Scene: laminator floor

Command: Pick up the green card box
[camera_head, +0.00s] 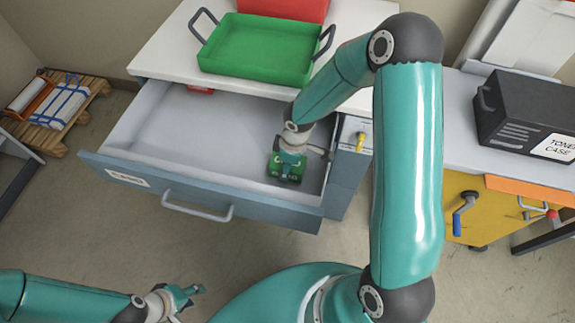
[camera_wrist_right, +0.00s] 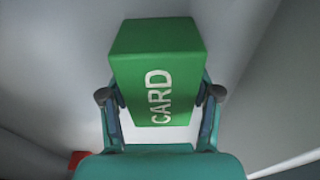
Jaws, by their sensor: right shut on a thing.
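The green card box (camera_head: 285,170) is inside the open drawer, near its right front corner. In the right wrist view the box (camera_wrist_right: 158,70) fills the middle, with the white word CARD on its face. My right gripper (camera_head: 287,160) reaches down into the drawer and is shut on the box, with one finger on each side. The right gripper (camera_wrist_right: 160,105) also shows in the right wrist view. I cannot tell whether the box touches the drawer floor. My left gripper (camera_head: 191,296) is open and empty, low over the floor in front of the drawer.
The grey drawer (camera_head: 150,130) has raised walls and a front handle. A red thing (camera_head: 200,89) lies at its back. A green tray (camera_head: 255,50) and a red box (camera_head: 285,9) stand on the cabinet above. A black toner case (camera_head: 525,115) stands at right.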

